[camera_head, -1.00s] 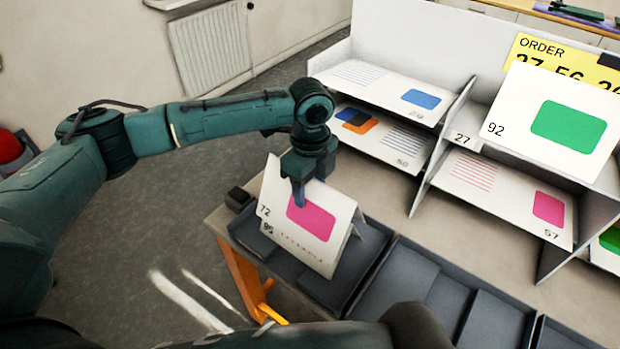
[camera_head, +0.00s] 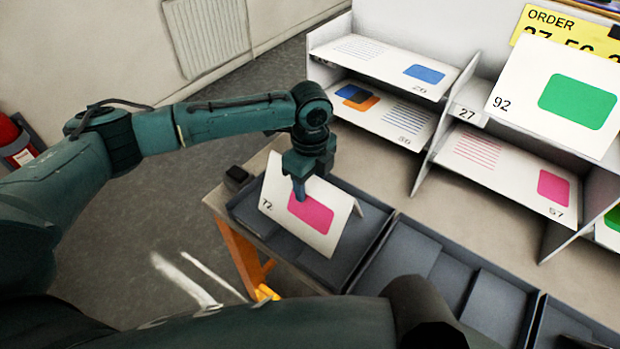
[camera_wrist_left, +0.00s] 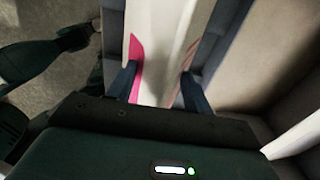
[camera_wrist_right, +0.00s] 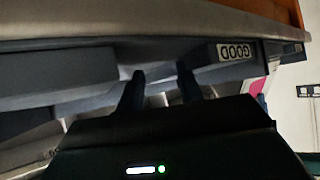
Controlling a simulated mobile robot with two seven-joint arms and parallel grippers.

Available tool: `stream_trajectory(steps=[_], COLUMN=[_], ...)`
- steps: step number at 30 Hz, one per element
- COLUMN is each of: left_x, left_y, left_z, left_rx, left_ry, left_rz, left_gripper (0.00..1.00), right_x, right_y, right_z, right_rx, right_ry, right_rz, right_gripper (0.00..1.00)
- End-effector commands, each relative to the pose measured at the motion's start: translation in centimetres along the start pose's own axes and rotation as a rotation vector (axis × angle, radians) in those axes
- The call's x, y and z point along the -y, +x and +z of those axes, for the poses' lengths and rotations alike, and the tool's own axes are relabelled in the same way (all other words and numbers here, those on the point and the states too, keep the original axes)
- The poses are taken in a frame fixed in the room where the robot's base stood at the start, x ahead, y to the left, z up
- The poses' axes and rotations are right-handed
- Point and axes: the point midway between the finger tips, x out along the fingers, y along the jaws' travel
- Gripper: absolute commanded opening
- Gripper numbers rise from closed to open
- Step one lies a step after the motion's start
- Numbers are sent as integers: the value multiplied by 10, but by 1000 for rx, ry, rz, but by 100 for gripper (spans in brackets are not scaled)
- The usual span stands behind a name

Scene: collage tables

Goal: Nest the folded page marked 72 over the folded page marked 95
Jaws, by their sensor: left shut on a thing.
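The folded page marked 72 (camera_head: 320,238), white with a pink block, stands like a tent in the left dark grey tray (camera_head: 246,213). My left gripper (camera_head: 300,197) is shut on it near its fold, one finger on each face. The left wrist view shows the page's white fold (camera_wrist_left: 160,45) between the fingers. The page marked 95 does not show; page 72 hides the place where a second page showed before. I cannot see how the two sit inside. My right gripper (camera_wrist_right: 161,85) shows in its wrist view, fingers apart with nothing between them.
More grey trays (camera_head: 408,245) run along the table's front edge to the right. A white rack (camera_head: 462,95) with several printed pages stands behind, under a yellow order sign (camera_head: 560,32). A GOOD label (camera_wrist_right: 237,50) shows upside down in the right wrist view.

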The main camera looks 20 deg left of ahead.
Motion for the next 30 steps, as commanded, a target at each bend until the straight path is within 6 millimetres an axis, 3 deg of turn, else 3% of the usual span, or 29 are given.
stream_trajectory(steps=[1,2,11,20,27,30], left_x=[0,0,0,0,0,1], left_y=[0,0,0,-4,-32,-52], left_z=[0,0,0,0,0,0], left_rx=[0,0,0,0,0,-1], left_ry=[0,0,0,0,-1,1], left_rz=[0,0,0,0,0,-4], left_gripper=[29,51,76,76,76,76], right_x=[0,0,-1,0,-2,-5], right_y=[0,0,3,2,-13,-13], right_z=[0,0,-2,-4,-16,-4], right_rx=[-1,-1,-4,-1,28,63], right_ry=[-1,-1,-2,5,8,11], right_rz=[0,0,1,2,13,23], right_gripper=[36,36,36,36,36,36])
